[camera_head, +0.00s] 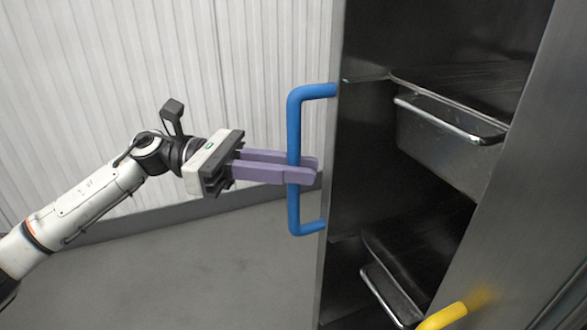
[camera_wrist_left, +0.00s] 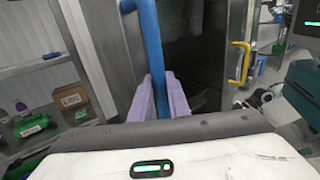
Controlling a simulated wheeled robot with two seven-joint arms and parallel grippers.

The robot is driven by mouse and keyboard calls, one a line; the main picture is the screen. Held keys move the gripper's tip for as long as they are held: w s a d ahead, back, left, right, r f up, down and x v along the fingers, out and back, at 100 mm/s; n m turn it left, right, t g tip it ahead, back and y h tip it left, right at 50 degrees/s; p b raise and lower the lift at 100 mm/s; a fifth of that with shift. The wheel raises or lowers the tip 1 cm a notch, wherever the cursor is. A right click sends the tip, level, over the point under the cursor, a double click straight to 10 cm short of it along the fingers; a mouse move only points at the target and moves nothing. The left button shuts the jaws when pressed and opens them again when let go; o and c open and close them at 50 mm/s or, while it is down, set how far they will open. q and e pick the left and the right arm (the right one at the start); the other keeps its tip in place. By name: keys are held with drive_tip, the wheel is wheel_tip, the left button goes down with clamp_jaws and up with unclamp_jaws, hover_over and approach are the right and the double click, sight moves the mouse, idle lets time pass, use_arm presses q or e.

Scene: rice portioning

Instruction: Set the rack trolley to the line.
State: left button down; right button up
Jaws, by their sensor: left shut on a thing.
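The rack trolley (camera_head: 327,270) is a tall dark metal frame on the right of the head view, and it fills the middle of the left wrist view (camera_wrist_left: 108,60). A blue handle (camera_head: 294,125) stands upright on its left side and also shows in the left wrist view (camera_wrist_left: 151,40). My left gripper (camera_head: 314,170) has purple fingers shut around the blue handle's upright bar. A yellow handle (camera_head: 443,317) is on the trolley's other side, low right in the head view and upright in the left wrist view (camera_wrist_left: 243,63). My right gripper is not visible.
The trolley holds metal trays (camera_head: 450,140) on its shelves. A pale ribbed wall (camera_head: 150,80) stands behind bare grey floor (camera_head: 190,270). In the left wrist view, a shelf at the left carries a cardboard box (camera_wrist_left: 72,102) and a green bottle (camera_wrist_left: 32,127).

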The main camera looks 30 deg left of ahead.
use_arm(q)
drive_tip(key=c, duration=1.7)
unclamp_jaws()
drive_tip(key=shift+a, duration=0.15)
drive_tip(key=b+v, duration=0.1)
drive_tip(key=v, duration=0.9)
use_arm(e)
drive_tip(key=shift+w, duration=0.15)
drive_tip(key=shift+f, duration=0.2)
use_arm(q)
drive_tip(key=shift+s, duration=0.1)
